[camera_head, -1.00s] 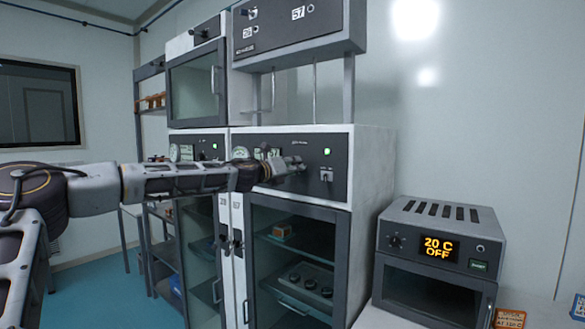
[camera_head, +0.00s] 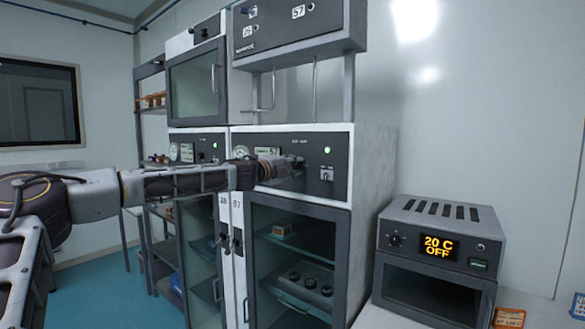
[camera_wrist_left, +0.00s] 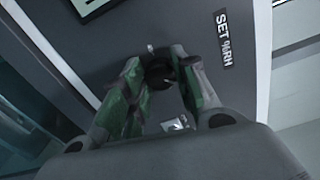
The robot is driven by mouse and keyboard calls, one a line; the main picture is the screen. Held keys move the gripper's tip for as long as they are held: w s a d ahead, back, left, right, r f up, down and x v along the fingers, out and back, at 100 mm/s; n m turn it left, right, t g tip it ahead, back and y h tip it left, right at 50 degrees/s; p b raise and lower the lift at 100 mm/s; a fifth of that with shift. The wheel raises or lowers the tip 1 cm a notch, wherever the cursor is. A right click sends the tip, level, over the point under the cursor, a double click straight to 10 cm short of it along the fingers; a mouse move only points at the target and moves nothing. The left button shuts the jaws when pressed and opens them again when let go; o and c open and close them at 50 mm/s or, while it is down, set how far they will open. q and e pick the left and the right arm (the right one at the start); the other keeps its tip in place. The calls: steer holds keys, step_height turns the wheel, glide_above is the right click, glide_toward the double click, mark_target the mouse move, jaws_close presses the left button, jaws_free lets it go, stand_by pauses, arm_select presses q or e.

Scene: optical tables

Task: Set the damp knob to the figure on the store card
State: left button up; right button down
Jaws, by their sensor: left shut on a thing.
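My left gripper (camera_head: 290,163) reaches from the left to the dark control panel (camera_head: 338,155) on top of the right-hand cabinet. In the left wrist view, its two fingers (camera_wrist_left: 162,82) are shut on a small black knob (camera_wrist_left: 159,74), beside a label reading "SET %RH" (camera_wrist_left: 222,38). The fingers hide most of the knob, so I cannot read its setting. The panel has a lit display (camera_head: 266,151), partly behind the gripper, and a green light (camera_head: 327,150). I cannot identify the store card for certain. My right gripper is not in view.

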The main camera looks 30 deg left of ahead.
arm_select(q)
steer(key=n, duration=0.4)
steer(key=shift+f+n, duration=0.1)
steer(key=shift+n, duration=0.2)
steer(key=n+b, duration=0.1)
steer(key=n, duration=0.2)
steer(key=shift+n, duration=0.4)
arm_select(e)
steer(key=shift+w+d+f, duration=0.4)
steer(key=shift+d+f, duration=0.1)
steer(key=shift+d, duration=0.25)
arm_select(q)
steer(key=o, duration=1)
steer(key=shift+a, duration=0.1)
